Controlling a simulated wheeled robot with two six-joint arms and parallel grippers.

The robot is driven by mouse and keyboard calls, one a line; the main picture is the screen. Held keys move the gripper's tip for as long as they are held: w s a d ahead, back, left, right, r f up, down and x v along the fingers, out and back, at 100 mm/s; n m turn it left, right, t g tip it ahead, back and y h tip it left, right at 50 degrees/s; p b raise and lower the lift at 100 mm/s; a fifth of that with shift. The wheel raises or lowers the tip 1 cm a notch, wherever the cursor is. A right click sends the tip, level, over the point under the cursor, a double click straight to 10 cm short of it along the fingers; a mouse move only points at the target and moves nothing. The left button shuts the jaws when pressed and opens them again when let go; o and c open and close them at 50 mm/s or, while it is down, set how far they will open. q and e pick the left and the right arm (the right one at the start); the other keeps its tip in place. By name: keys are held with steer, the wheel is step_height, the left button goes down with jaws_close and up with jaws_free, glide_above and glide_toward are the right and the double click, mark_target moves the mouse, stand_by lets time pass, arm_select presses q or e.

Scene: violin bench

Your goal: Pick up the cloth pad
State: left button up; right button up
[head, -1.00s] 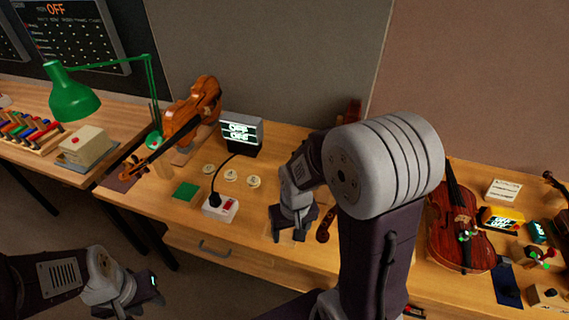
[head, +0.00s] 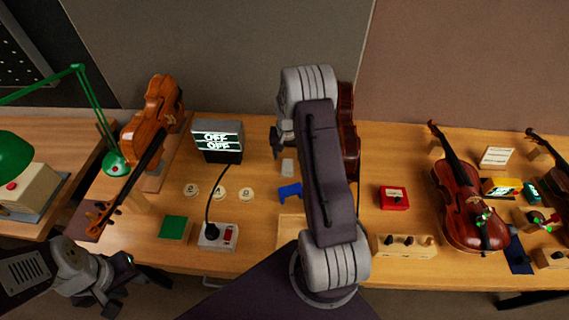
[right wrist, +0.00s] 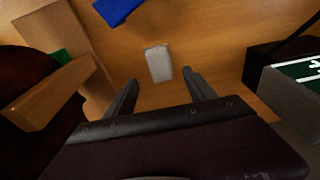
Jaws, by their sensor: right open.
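A small pale grey block-like pad, which looks like the cloth pad (head: 288,167), lies flat on the bench behind the blue piece. In the right wrist view the pad (right wrist: 158,62) lies just beyond and between the open fingertips, apart from them. My right gripper (right wrist: 160,80) is open and empty, pointing at the pad. In the head view it is largely hidden by my own arm near the back of the bench (head: 276,148). My left gripper (head: 122,288) hangs in front of the bench at the lower left, away from the pad; its jaw gap is unclear.
A blue piece (head: 290,191) lies close to the pad. A display box (head: 218,140) stands left of the pad. A green square (head: 174,228) and power socket (head: 217,237) lie nearer the front.

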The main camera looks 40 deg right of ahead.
mark_target(288, 165)
steer(key=shift+s+f, duration=0.3)
steer(key=shift+s, duration=0.15)
steer(key=shift+w+d+f, duration=0.1)
steer(key=shift+f, duration=0.2)
steer(key=shift+w+d+f+p, duration=0.1)
steer(key=shift+w+f+p, duration=0.25)
steer(key=shift+f, duration=0.25)
steer(key=shift+w+f+p, duration=0.2)
steer(key=shift+w+f, duration=0.15)
steer(key=shift+f, duration=0.2)
step_height(288, 165, down, 3)
steer(key=shift+r+p, duration=0.1)
steer(key=shift+p, duration=0.35)
steer(key=shift+s+d+f, duration=0.1)
steer(key=shift+s+f, duration=0.15)
steer(key=shift+f, duration=0.05)
steer(key=shift+w+f, duration=0.15)
steer(key=shift+w, duration=0.1)
steer(key=c, duration=0.7)
jaws_close()
arm_select(q)
steer(key=shift+w+d+r, duration=0.1)
steer(key=shift+w+r, duration=0.1)
steer(key=shift+r, duration=0.9)
arm_select(e)
steer(key=shift+s, duration=0.1)
